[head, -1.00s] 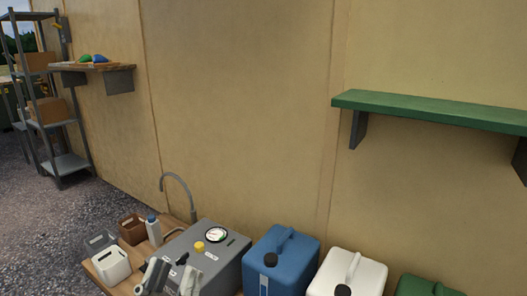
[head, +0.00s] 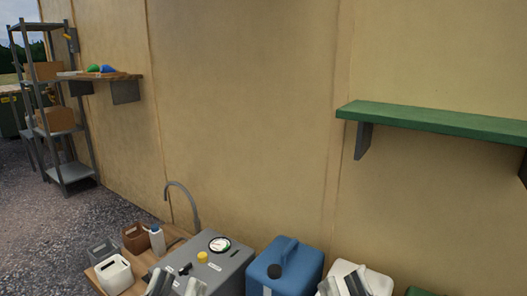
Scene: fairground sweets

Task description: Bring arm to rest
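My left gripper (head: 176,284) shows at the bottom edge of the head view, in front of the grey machine (head: 232,258). Its two grey fingers stand apart with nothing seen between them. My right gripper (head: 343,285) shows at the bottom edge further right, in front of the white canister (head: 378,278). Its fingers also stand apart, and I see nothing held. Both arms are cut off below the frame.
A wooden counter (head: 176,236) carries the machine with its gauge and a tap (head: 186,196), several small tubs and a bottle (head: 157,240). A blue canister (head: 296,266) stands beside it. A green shelf (head: 430,121) juts from the wall. A metal rack (head: 70,172) stands far left.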

